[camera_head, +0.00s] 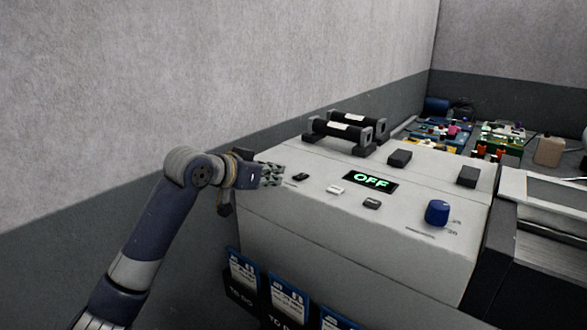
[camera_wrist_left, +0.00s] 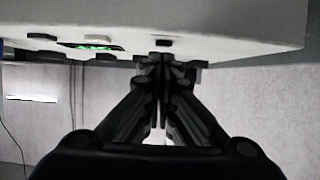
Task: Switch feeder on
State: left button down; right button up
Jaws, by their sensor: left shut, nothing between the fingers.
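The feeder (camera_head: 400,230) is a pale grey box-shaped machine with a sloping top panel. Its display (camera_head: 371,181) reads OFF in green letters. A black switch (camera_head: 301,177) sits on the panel's left part, with a white button (camera_head: 335,189) and a dark button (camera_head: 372,203) to its right. A blue knob (camera_head: 437,212) is at the right. My left gripper (camera_head: 280,174) is shut and empty at the panel's left edge, just left of the black switch. In the left wrist view its fingers (camera_wrist_left: 162,72) are together near the panel. I cannot tell whether they touch it. My right gripper is not in view.
Two black rollers (camera_head: 340,130) in brackets stand at the panel's back. Dark blocks (camera_head: 400,158) sit on the top. Blue card holders (camera_head: 288,298) hang on the front. A grey wall (camera_head: 200,80) stands close behind the arm. Trays of coloured parts (camera_head: 490,140) lie at the far right.

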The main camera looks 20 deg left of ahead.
pick_arm(q)
jog(key=shift+t+h, duration=0.3)
jog(key=shift+t, duration=0.1)
jog(key=r, duration=0.5)
jog(key=shift+a+r, duration=0.4)
jog(key=p, duration=0.4)
send_over(301, 176)
jog(key=s+a, duration=0.1)
jog(key=s, duration=0.1)
notch_tip(301, 176, down, 4)
jog(key=shift+s+r, duration=0.15)
jog(key=shift+r, duration=0.1)
jog(key=shift+s+f+p, duration=0.25)
jog(key=shift+f+p, duration=0.05)
jog(key=shift+f, duration=0.95)
jog(key=shift+s+a+f, duration=0.15)
jog(key=shift+a+f, duration=0.05)
jog(key=shift+f, duration=0.55)
jog(key=shift+d+f, duration=0.1)
